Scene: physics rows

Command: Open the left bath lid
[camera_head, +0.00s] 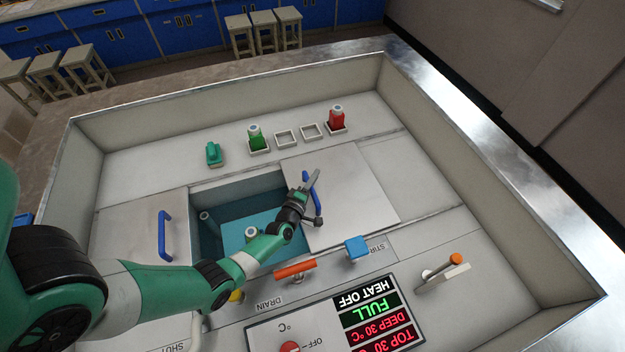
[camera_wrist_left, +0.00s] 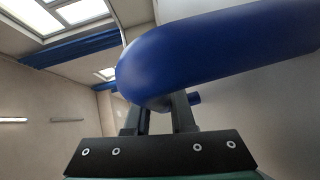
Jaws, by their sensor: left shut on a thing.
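My left gripper (camera_head: 312,200) reaches across the bath and is shut on the blue handle (camera_head: 311,186) of the pale lid (camera_head: 352,192) at picture right. In the left wrist view, the blue handle (camera_wrist_left: 215,55) looms large at the gripper's fingers (camera_wrist_left: 160,120). The lid lies flat, its handle edge along the bath opening. A second pale lid (camera_head: 125,222) with a blue handle (camera_head: 163,236) lies at picture left. Between the two lids the bath (camera_head: 235,215) shows blue-green water, partly hidden by my arm. My right gripper is not in view.
A green bottle (camera_head: 256,138), a red bottle (camera_head: 337,118) and a green item (camera_head: 213,154) stand behind the bath. In front are an orange handle (camera_head: 295,269), a blue knob (camera_head: 355,247) and a display panel (camera_head: 375,315). Raised walls surround the basin.

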